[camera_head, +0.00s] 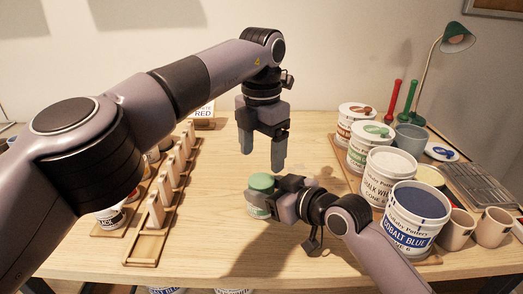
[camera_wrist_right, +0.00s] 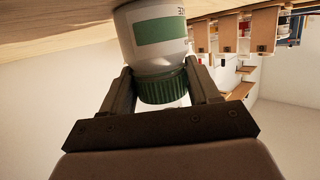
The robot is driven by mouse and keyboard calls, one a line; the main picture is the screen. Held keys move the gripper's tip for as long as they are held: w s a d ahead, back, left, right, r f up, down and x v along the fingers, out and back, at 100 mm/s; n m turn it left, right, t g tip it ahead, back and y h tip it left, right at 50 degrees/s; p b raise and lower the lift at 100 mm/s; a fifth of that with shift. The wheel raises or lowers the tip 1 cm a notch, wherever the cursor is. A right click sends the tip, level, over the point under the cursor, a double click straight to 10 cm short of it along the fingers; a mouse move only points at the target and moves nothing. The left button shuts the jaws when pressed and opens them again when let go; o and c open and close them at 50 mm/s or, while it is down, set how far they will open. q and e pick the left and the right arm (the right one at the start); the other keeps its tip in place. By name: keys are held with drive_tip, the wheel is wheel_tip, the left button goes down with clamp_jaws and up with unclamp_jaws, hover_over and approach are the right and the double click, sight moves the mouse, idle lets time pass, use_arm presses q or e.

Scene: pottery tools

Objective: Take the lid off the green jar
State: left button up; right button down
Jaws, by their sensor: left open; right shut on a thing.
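The green jar is a pale jar (camera_head: 257,204) with a green label and a green lid (camera_head: 261,182), standing upright on the table in the middle. The lid sits on the jar. My right gripper (camera_head: 275,203) comes from the right and is shut on the jar. In the right wrist view the picture is upside down, with the jar body (camera_wrist_right: 155,35) above and the ribbed green lid (camera_wrist_right: 163,86) between the two fingers. My left gripper (camera_head: 263,158) points down, open and empty, above the lid and apart from it.
At the right, a wooden tray holds several tubs, among them a cobalt blue one (camera_head: 416,218) and a chalk white one (camera_head: 386,176). Mugs (camera_head: 457,229) stand beside them. At the left are wooden racks (camera_head: 155,222) with blocks. The table in front of the jar is clear.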

sight(262, 181)
use_arm(q)
wheel_tip(262, 181, down, 7)
drive_tip(key=shift+f, duration=0.1)
idle(0.3)
drive_tip(key=c, duration=1.1)
drive_tip(key=shift+n, duration=1.6)
drive_tip(key=o, duration=1.2)
